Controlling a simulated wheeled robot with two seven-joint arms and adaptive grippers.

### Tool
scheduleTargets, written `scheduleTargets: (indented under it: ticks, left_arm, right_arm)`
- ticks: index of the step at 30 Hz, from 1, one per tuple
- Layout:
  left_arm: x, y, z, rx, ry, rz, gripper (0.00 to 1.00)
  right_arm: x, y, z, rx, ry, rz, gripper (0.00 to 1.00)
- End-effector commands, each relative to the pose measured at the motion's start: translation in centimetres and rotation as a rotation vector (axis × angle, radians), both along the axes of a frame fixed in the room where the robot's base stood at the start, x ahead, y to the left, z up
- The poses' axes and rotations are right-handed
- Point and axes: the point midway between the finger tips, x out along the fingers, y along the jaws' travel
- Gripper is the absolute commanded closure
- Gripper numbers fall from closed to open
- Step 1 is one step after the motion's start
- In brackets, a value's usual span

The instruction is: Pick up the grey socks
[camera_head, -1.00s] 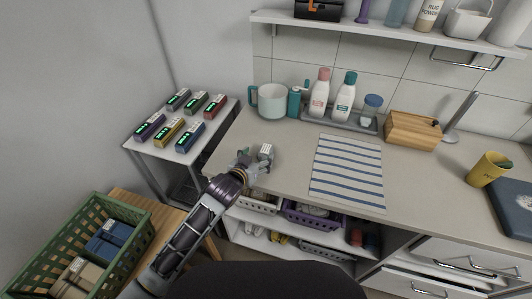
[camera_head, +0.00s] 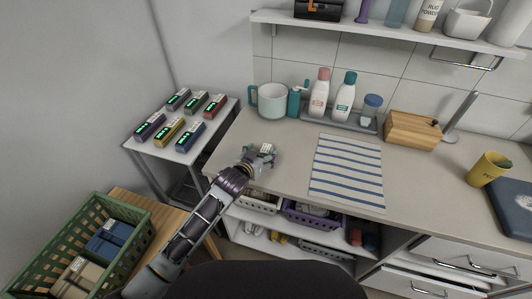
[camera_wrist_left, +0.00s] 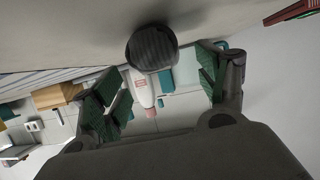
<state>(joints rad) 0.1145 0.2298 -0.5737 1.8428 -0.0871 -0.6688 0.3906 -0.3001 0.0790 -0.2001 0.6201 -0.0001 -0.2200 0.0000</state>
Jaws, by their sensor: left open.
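The grey socks (camera_wrist_left: 152,47) are a dark grey ribbed roll on the counter, seen ahead of and between the fingers in the left wrist view. In the head view the socks (camera_head: 268,148) are mostly hidden by the gripper, with a pale label showing. My left gripper (camera_head: 262,157) is low over the counter's front left part, at the socks. Its fingers are spread on either side of the roll in the wrist view (camera_wrist_left: 160,85); I cannot tell whether they touch it. My right gripper is not in view.
A striped cloth (camera_head: 347,172) lies to the right. A teal-handled pot (camera_head: 272,101) and bottles (camera_head: 320,93) stand behind. A side table (camera_head: 160,153) with several small packs is at left. A green basket (camera_head: 145,215) sits lower left. A purple basket (camera_head: 312,221) is under the counter.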

Motion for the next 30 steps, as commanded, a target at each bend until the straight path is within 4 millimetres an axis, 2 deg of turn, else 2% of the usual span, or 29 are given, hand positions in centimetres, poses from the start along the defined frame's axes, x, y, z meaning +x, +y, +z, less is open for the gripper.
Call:
scheduleTargets:
  ticks: [19,30]
  left_arm:
    - [3.5,-1.6,-2.0,0.0,0.0,0.0,0.26]
    - [4.0,-1.8,-2.3,0.0,0.0,-0.001,0.26]
  right_arm:
    - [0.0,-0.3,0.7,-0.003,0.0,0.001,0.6]
    - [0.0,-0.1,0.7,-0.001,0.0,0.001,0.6]
